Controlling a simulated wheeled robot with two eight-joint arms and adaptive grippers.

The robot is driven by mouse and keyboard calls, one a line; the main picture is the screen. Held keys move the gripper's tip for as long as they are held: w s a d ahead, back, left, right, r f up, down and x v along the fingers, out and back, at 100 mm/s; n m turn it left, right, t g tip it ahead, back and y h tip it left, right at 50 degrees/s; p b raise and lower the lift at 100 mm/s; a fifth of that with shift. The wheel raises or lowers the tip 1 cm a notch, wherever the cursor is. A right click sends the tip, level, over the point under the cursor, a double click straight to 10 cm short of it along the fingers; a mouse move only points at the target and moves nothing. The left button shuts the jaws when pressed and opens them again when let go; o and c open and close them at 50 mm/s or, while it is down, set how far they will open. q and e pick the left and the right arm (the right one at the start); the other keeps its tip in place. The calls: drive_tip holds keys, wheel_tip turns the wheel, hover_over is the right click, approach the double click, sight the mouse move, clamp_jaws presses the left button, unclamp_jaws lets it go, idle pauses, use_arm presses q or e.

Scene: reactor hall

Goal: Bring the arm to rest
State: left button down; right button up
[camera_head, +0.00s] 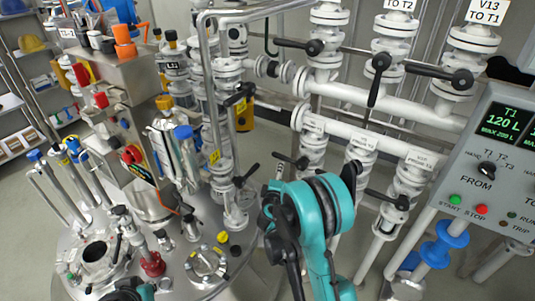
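A teal and black arm of mine (318,215) rises from the bottom edge, right of the middle, in front of the white pipes. I see its rounded joint and links but make out no fingers. A small black and teal part of mine (140,290) shows at the bottom edge on the left, mostly cut off by the frame. No gripper fingertips can be made out on either side, and nothing is seen held.
A steel reactor lid (195,255) with valves, tubes and an open round port (96,254) fills the lower left. White pipes with black-handled valves (375,72) stand behind my arm. A grey control panel (487,160) is at right. Shelves (30,70) stand far left.

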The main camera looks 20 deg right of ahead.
drive_tip(key=s+r+m+g+y, duration=0.1)
drive_tip(key=s+r+m+g, duration=0.4)
drive_tip(key=s+r, duration=0.6)
drive_tip(key=s+a+f+m+g+y, duration=0.1)
drive_tip(key=s+a+f+m+y, duration=0.1)
drive_tip(key=s, duration=1)
drive_tip(key=s+a+f+m+g+y, duration=0.1)
drive_tip(key=s+a+m+y, duration=0.2)
drive_tip(key=s, duration=1)
drive_tip(key=a+m, duration=0.2)
drive_tip(key=a, duration=0.1)
drive_tip(key=shift+f+g+y, duration=0.3)
drive_tip(key=shift+f+y, duration=0.1)
drive_tip(key=shift+w+a, duration=0.1)
drive_tip(key=shift+w, duration=0.05)
